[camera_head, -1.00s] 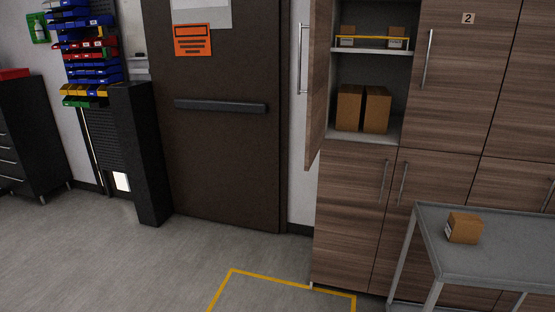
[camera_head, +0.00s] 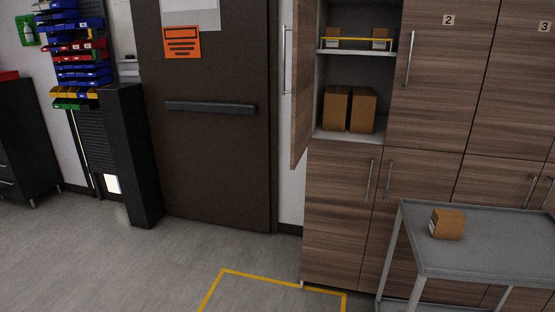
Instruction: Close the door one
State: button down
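A wooden cabinet door (camera_head: 302,85) stands open at the upper left of the cabinet, swung outward, with a long metal handle (camera_head: 287,60) on its face. No number shows on this door in the frame. The open compartment shows two brown boxes (camera_head: 336,109) on its lower shelf and smaller boxes (camera_head: 381,39) behind a yellow rail on the upper shelf. The door labelled 2 (camera_head: 436,75) beside it is shut. My gripper is not in view.
A grey metal cart (camera_head: 480,226) with a small brown box (camera_head: 447,224) stands in front of the cabinet at right. Yellow tape (camera_head: 262,276) marks the floor before the cabinet. A dark brown door (camera_head: 215,150) is at left. The floor at lower left is clear.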

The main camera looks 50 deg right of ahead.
aim_at(304, 29)
jog(key=z, duration=0.1)
jog(key=i, duration=1)
jog(key=u, duration=0.15)
jog(key=k, duration=0.9)
jog(key=z, duration=0.15)
jog(key=i, duration=0.7)
jog(key=u, duration=0.05)
